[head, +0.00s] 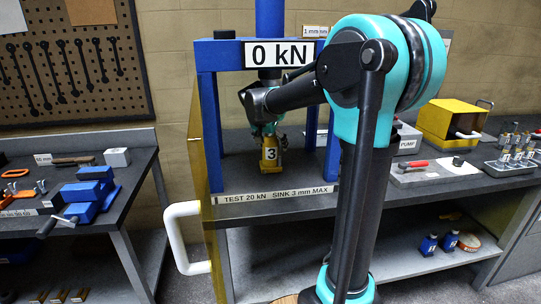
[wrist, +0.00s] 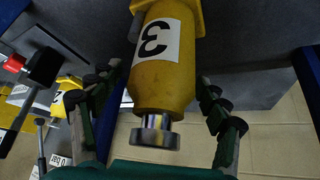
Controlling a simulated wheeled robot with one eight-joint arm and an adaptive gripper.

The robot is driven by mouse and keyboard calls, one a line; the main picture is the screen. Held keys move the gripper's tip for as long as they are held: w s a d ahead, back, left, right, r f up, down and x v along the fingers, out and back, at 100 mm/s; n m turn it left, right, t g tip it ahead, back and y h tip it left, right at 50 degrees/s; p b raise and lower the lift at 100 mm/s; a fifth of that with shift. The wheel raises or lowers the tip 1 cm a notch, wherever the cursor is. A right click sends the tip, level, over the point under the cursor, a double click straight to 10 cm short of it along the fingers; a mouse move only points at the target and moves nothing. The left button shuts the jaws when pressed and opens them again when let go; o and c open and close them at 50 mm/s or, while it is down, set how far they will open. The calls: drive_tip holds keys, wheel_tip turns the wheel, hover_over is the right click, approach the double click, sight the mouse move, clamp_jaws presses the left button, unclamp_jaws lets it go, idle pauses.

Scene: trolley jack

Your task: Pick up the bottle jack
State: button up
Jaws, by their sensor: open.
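The yellow bottle jack marked 3 (head: 270,155) stands upright on the press bed, inside the blue press frame. In the wrist view the jack (wrist: 165,75) fills the middle, with its label and a round metal ram top (wrist: 155,132) facing the camera. My gripper (head: 266,130) is above the jack and around its upper part. In the wrist view my gripper's dark fingers (wrist: 160,85) are spread on either side of the jack, with gaps showing between them and its body.
Blue press posts (head: 210,130) stand close on both sides, below the 0 kN display (head: 279,54). A yellow panel (head: 209,170) is at the left. A blue vise (head: 90,190) sits on the left bench. A tray of bottles (head: 512,160) stands at right.

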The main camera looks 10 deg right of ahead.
drive_tip(key=shift+x, duration=0.75)
drive_tip(key=shift+c, duration=0.2)
clamp_jaws()
drive_tip(key=shift+r, duration=0.1)
